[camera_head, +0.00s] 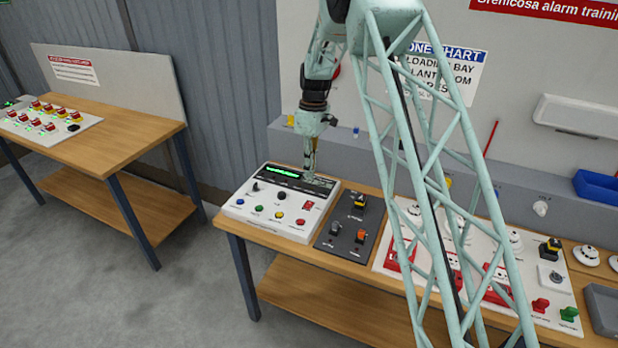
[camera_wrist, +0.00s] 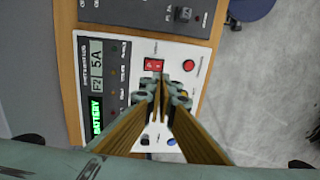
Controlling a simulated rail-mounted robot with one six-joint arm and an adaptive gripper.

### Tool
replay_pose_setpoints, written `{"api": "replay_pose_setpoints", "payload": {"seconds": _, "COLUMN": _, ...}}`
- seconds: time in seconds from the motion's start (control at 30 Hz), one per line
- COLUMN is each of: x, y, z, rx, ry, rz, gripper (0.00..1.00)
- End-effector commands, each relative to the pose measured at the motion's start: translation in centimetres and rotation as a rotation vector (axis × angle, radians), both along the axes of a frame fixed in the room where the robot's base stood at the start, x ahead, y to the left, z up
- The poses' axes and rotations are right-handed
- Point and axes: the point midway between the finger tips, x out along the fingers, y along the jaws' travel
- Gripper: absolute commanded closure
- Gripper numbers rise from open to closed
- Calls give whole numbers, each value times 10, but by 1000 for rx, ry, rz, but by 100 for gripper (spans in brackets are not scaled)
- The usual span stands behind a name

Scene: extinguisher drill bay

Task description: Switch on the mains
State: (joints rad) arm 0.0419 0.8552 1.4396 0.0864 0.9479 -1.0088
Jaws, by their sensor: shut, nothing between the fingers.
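A white control panel (camera_head: 270,222) lies on the wooden bench, with a black display strip, knobs and coloured buttons. A red rocker switch (camera_head: 308,205) sits near its right end; it also shows in the wrist view (camera_wrist: 153,65). Its caption is too small to read and I cannot tell which way it is set. The green display (camera_wrist: 96,117) reads "BATTERY". My gripper (camera_head: 310,177) points down over the panel's back right part. In the wrist view its closed, empty fingertips (camera_wrist: 162,88) appear just below the rocker, hiding part of the panel. Contact cannot be told.
A dark panel (camera_head: 350,228) with several switches lies to the right. Beyond it is a white board (camera_head: 390,262) with red call points and detectors. A blue bin (camera_head: 597,188) stands at the far right. Another bench (camera_head: 110,105) with red buttons stands left, across a floor gap.

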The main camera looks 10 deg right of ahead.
Motion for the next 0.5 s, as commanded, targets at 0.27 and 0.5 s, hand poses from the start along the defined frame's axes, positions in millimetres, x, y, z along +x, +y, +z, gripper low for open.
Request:
{"api": "replay_pose_setpoints", "payload": {"seconds": 0.27, "x": -3, "y": 2, "z": -27, "rx": 0, "ry": 2, "rz": 0, "gripper": 100}}
{"api": "replay_pose_setpoints", "payload": {"seconds": 0.5, "x": -7, "y": 4, "z": -59, "rx": 0, "ry": 3, "rz": 0, "gripper": 100}}
